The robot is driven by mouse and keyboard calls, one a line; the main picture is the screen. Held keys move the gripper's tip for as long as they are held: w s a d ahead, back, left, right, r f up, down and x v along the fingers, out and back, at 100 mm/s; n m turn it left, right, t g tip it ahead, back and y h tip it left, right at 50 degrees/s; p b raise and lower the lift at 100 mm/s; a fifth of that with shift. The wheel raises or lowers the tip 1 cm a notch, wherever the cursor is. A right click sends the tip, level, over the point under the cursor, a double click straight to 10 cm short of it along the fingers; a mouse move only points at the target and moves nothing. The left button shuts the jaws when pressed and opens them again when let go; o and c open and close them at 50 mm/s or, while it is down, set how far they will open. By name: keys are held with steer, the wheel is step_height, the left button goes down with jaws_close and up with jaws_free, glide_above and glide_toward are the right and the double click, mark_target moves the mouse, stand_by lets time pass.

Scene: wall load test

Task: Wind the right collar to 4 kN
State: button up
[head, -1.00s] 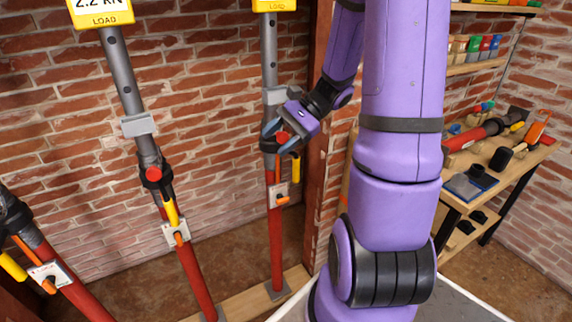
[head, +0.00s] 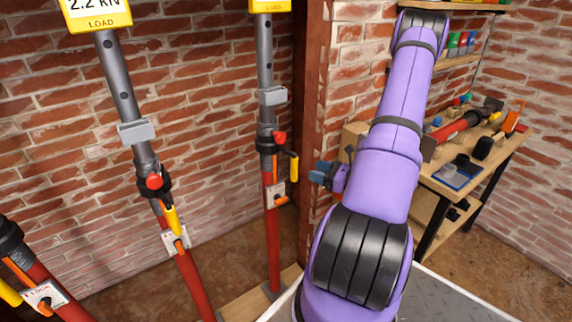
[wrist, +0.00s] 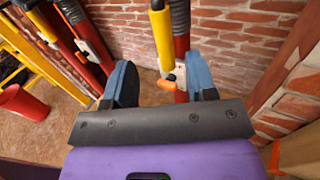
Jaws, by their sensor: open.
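The right prop has a grey upper tube (head: 265,60), a red lower tube (head: 273,240) and a dark collar (head: 265,143) with a red knob (head: 279,138) and a hanging yellow handle (head: 294,167). Its yellow load box (head: 270,6) is cut off at the top, so its reading is hidden. My gripper (head: 322,175) is right of the collar, apart from it and empty. In the wrist view my open gripper (wrist: 160,80) shows both blue-grey fingers, with a yellow handle (wrist: 161,38), orange lever (wrist: 172,77) and red tube beyond them.
A middle prop (head: 125,90) has a load box (head: 95,12) reading 2.2 kN. A third prop (head: 50,285) leans at lower left. A timber post (head: 312,120) stands close behind my gripper. A workbench (head: 490,160) is at right. A red bucket (wrist: 22,102) stands on the floor.

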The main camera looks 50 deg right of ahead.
steer(key=x, duration=1)
steer(key=shift+w+f+h, duration=0.2)
steer(key=shift+w+h, duration=0.1)
steer(key=shift+w, duration=0.05)
steer(key=shift+d, duration=0.15)
jaws_close()
